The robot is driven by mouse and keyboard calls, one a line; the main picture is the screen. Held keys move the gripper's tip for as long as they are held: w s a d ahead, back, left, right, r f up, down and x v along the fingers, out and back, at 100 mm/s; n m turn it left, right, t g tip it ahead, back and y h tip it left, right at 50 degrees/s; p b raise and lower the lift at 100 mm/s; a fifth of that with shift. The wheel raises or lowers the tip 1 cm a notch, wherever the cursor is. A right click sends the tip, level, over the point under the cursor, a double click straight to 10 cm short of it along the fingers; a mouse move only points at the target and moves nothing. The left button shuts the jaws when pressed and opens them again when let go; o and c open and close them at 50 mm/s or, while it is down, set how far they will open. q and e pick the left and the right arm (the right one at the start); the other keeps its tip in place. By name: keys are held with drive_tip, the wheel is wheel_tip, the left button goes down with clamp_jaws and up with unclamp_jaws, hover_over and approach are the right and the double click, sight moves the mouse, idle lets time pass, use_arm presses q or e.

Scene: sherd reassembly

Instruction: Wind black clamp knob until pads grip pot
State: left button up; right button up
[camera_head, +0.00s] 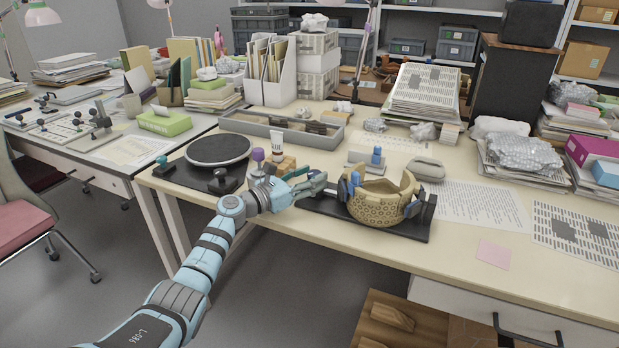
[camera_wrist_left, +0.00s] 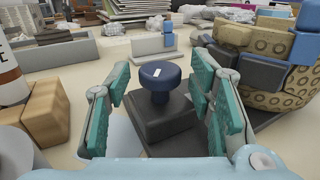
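The tan patterned pot (camera_head: 376,203) sits in a clamp on a dark base (camera_head: 405,232), with its rim uneven. A blue pad (camera_head: 353,181) is at its left and a grey-blue one (camera_head: 413,208) at its right. I cannot tell whether they touch the pot. The pot also shows in the left wrist view (camera_wrist_left: 275,75). The dark, navy-looking clamp knob (camera_wrist_left: 160,76), with a white mark on top, stands upright on a dark block. My left gripper (camera_head: 314,184) is open, its teal-padded fingers (camera_wrist_left: 162,84) either side of the knob with gaps. My right gripper is not in view.
A round dark turntable (camera_head: 219,150) stands left of my gripper. Wooden blocks (camera_wrist_left: 45,108) and a white tube (camera_head: 277,151) are close by. A blue-knobbed stand (camera_head: 376,157) is behind the pot. Papers (camera_head: 470,203) lie to the right; the front right tabletop is fairly clear.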

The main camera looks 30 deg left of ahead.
sight(310, 175)
use_arm(q)
wheel_tip(310, 175, up, 10)
drive_tip(key=shift+r, duration=0.1)
idle(0.4)
